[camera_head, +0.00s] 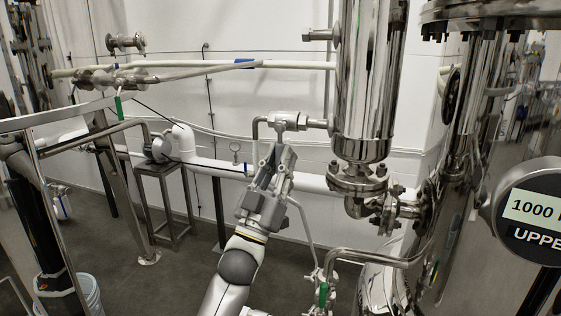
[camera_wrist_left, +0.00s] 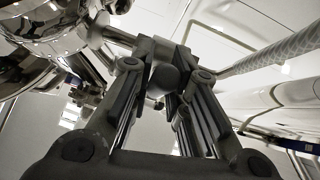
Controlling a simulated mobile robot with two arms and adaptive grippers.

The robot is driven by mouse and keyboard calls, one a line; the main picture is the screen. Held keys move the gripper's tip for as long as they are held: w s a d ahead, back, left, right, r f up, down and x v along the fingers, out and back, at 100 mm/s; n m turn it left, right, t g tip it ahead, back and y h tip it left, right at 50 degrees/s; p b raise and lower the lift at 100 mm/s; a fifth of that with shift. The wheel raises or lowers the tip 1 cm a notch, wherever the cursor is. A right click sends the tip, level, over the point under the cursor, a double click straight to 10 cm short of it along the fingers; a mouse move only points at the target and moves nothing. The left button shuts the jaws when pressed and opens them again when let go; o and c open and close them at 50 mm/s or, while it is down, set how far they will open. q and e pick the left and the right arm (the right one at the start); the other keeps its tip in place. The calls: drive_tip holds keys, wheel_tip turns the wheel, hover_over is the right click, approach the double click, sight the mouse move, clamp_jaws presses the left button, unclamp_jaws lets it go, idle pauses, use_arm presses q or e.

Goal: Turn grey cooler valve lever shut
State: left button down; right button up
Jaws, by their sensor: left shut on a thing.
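The cooler valve (camera_head: 288,120) is a metal fitting on a short pipe at the left side of the tall steel cooler cylinder (camera_head: 366,80). My left gripper (camera_head: 278,163) reaches up from below, with its fingertips just under the valve body. In the left wrist view, my left gripper (camera_wrist_left: 163,85) is shut on a grey, round-ended piece, the valve's lever (camera_wrist_left: 166,77). The fingers hide most of the lever, so its exact angle cannot be told. My right gripper is not in view.
A thin bent pipe (camera_head: 256,140) runs down close to the left of the gripper. A white pipe (camera_head: 222,168) passes behind it. A green-handled valve (camera_head: 323,294) is at the lower right. Open floor (camera_head: 185,270) lies to the left of my arm.

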use_arm(q)
drive_tip(key=c, duration=1.4)
unclamp_jaws()
drive_tip(key=v, duration=1.2)
drive_tip(key=shift+f, duration=0.1)
